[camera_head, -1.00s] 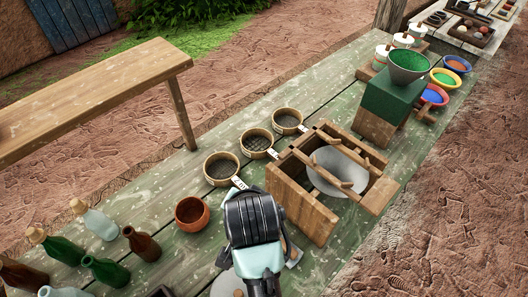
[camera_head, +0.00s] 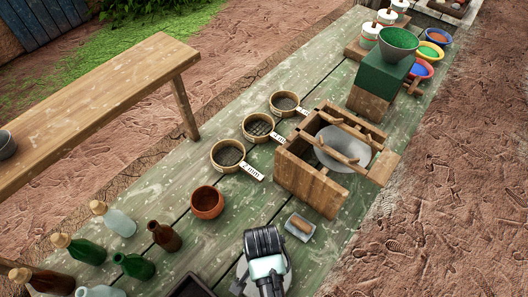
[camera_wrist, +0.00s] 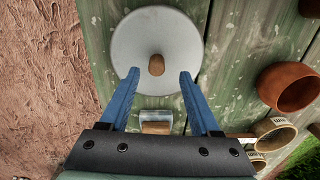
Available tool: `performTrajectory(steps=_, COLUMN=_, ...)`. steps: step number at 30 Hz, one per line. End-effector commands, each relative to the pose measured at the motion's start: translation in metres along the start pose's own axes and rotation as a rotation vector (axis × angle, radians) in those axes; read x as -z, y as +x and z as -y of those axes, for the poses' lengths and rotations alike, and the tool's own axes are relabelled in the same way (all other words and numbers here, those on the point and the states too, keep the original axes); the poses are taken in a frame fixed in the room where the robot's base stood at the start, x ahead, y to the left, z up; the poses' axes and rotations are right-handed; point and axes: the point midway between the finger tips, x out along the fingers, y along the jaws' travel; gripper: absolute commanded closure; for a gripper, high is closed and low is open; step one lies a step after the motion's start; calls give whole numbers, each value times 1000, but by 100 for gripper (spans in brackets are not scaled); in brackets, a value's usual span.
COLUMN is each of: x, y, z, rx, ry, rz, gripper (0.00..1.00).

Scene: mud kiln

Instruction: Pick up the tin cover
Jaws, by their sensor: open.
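The tin cover (camera_wrist: 130,38) is a round grey disc with a brown wooden knob (camera_wrist: 156,65) at its centre. It lies on the green plank bench. My gripper (camera_wrist: 159,74) is open in the wrist view, its two blue fingers apart on either side of the line to the knob, with nothing between them. The fingertips show just at the knob's near side; their height above it cannot be told. In the head view my gripper (camera_head: 265,262) hides most of the cover, and only grey edges show.
A small tray with a wooden block (camera_head: 300,227) lies close to the cover. A clay bowl (camera_head: 207,202), several bottles (camera_head: 133,265), sieves (camera_head: 228,156) and a wooden box frame (camera_head: 310,185) stand around on the bench. A dark tray (camera_head: 190,287) is at the near edge.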

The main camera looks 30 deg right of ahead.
Motion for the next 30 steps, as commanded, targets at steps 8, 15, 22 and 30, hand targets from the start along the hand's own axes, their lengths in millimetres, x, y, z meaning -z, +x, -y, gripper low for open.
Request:
performTrajectory(steps=8, x=-1, y=34, z=-6, rx=-2, ry=0, rz=2, gripper=36)
performTrajectory(steps=15, x=-1, y=41, z=-6, rx=0, ry=0, rz=0, gripper=36)
performTrajectory(steps=22, x=-1, y=41, z=-5, rx=0, ry=0, rz=0, gripper=58)
performTrajectory(steps=30, x=-1, y=41, z=-5, rx=0, ry=0, rz=0, gripper=100)
